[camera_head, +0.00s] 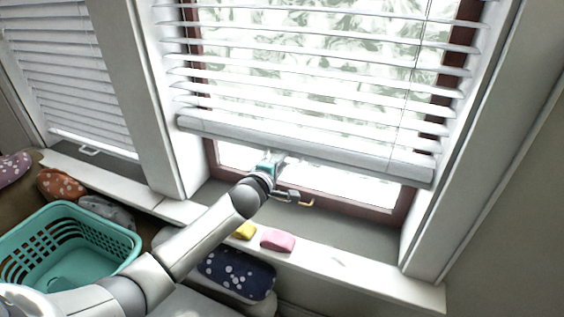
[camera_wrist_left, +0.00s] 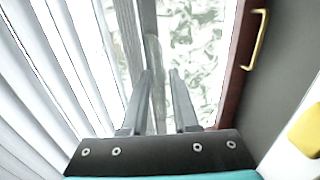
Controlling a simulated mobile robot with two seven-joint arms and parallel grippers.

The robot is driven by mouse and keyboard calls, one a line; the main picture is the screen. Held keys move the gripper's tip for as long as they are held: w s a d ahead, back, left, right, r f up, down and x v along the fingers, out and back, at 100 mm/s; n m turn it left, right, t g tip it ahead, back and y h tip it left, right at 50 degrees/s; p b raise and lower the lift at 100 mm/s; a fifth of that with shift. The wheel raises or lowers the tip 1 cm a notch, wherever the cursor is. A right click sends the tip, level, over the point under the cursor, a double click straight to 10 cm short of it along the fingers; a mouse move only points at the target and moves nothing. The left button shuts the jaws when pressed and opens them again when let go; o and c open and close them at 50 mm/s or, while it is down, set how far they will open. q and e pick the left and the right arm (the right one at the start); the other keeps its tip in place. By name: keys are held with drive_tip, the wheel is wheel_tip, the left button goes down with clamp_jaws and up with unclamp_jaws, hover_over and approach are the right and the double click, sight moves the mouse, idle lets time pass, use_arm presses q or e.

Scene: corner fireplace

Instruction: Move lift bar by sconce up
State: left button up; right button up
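The right-hand blind's bottom bar (camera_head: 330,157), taken as the lift bar, is pale and spans the window above the sill. No sconce is visible. My left gripper (camera_head: 278,157) is at the bar's underside, left of its middle. In the left wrist view its two fingers (camera_wrist_left: 160,76) are apart. A thin grey strip (camera_wrist_left: 152,55), seemingly part of the bar, shows between them. I cannot tell whether they touch it. My right gripper is not in view.
A gold handle (camera_head: 305,202) is on the lower window frame, close to my left wrist. A yellow block (camera_head: 245,230) and a pink block (camera_head: 277,240) lie on the ledge. A teal basket (camera_head: 118,232) stands at left. Another blind (camera_head: 70,80) hangs at left.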

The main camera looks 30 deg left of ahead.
use_arm(q)
clamp_jaws()
idle(1.1)
